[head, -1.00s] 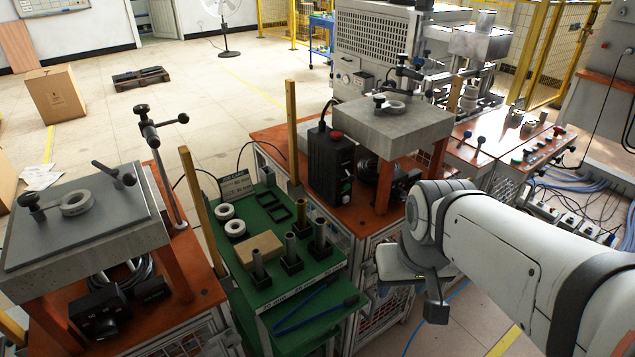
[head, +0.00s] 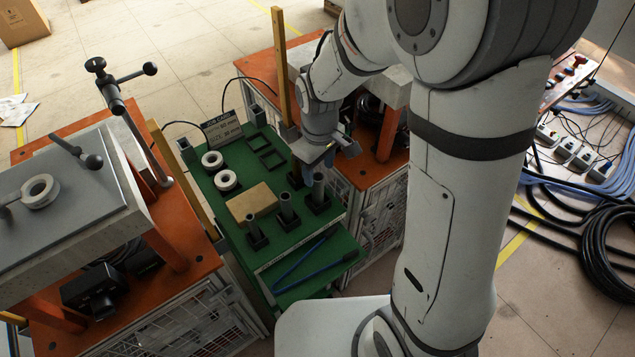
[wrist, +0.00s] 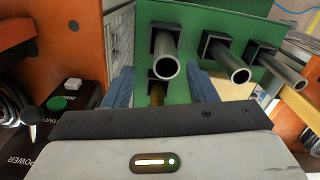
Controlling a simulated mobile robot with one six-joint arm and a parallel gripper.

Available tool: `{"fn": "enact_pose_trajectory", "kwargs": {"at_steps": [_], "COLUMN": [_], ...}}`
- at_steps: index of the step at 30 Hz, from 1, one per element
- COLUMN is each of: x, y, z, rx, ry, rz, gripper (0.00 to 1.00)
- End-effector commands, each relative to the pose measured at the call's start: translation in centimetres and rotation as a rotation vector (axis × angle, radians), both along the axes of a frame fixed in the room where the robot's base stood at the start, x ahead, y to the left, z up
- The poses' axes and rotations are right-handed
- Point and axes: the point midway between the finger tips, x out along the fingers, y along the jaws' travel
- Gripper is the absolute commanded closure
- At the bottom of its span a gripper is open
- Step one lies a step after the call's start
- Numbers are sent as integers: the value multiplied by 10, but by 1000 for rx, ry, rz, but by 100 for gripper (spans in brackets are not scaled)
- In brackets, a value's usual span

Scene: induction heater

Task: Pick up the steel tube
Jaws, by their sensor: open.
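Three upright grey steel tubes stand in black square holders on the green cart top (head: 275,245) in the head view: a front-left tube (head: 252,225), a middle tube (head: 286,208) and a right tube (head: 318,187). My gripper (head: 318,166) is above the right tube, pointing down, and partly covers it. In the wrist view, the nearest tube (wrist: 166,66) appears between the open blue fingers of my gripper (wrist: 162,88). I cannot tell whether they touch it. The middle tube (wrist: 232,68) and another tube (wrist: 280,66) stand to its right. A brass-coloured tube (wrist: 157,92) is partly hidden below.
The cart also holds two white rings (head: 212,160), a tan block (head: 251,203), black square frames (head: 265,150) and blue-handled tongs (head: 300,262). Orange-topped benches stand on both sides, the left one with a grey plate (head: 75,195). A post (head: 280,65) rises behind the gripper.

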Motion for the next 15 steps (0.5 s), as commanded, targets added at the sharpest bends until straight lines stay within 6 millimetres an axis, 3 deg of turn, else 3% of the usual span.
{"fn": "enact_pose_trajectory", "kwargs": {"at_steps": [9,15], "x": [-8,-7], "y": [5,6], "z": [-43,-56], "rx": [-1,0], "ry": [4,0], "rz": [17,19], "gripper": [48,48]}}
